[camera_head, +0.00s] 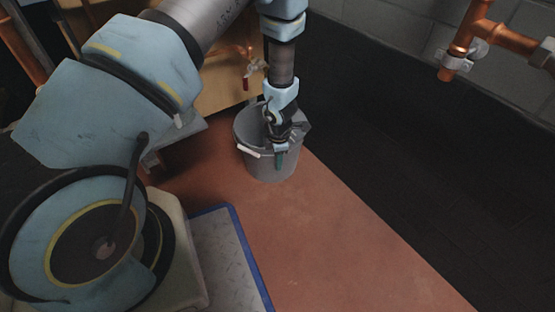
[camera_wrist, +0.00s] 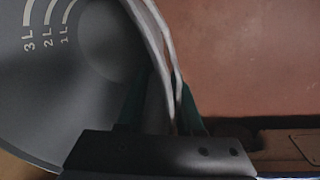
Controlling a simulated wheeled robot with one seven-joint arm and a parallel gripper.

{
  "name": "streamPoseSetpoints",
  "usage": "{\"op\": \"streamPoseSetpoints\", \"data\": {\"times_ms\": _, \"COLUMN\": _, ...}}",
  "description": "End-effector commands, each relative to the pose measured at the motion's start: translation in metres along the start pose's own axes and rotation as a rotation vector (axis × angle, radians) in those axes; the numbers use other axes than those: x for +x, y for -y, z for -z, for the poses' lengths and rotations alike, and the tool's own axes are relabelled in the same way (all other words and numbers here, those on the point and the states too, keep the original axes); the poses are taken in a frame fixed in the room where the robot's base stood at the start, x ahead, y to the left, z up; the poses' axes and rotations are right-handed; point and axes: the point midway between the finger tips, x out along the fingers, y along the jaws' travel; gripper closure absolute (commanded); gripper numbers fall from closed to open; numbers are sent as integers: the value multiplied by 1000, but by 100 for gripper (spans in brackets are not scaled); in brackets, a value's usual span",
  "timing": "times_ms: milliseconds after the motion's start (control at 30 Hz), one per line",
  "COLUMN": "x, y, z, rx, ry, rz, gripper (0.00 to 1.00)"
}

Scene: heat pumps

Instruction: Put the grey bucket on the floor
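The grey bucket (camera_head: 265,164) is upright in the upper middle of the head view, with a pale handle grip at its left side. My gripper (camera_head: 279,158) points down at its near rim, one teal finger showing outside the wall. In the wrist view the bucket (camera_wrist: 60,95) fills the left, with 1L, 2L and 3L marks inside. There the teal fingers of my gripper (camera_wrist: 166,95) straddle the wall and rim, closed on them. The reddish floor (camera_head: 310,235) lies below and in front of the bucket. I cannot tell whether the base touches it.
A wooden panel (camera_head: 225,72) with a red-handled valve (camera_head: 248,75) stands behind the bucket. Copper pipes (camera_head: 468,40) run along the block wall at upper right. A blue-edged metal plate (camera_head: 225,262) lies at lower left. The reddish floor at lower right is clear.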

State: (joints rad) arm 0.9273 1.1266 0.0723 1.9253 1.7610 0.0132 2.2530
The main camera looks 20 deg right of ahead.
Motion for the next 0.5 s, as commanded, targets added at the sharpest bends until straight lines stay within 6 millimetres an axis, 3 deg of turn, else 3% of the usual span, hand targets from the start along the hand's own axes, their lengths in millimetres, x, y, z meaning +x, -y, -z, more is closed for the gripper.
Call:
{"op": "streamPoseSetpoints", "data": {"times_ms": 300, "x": -5, "y": -1, "z": 0, "rx": 0, "ry": 0, "rz": 0, "gripper": 64}}
{"op": "streamPoseSetpoints", "data": {"times_ms": 500, "x": -40, "y": -1, "z": -1, "rx": 3, "ry": 1, "rz": -1, "gripper": 64}}
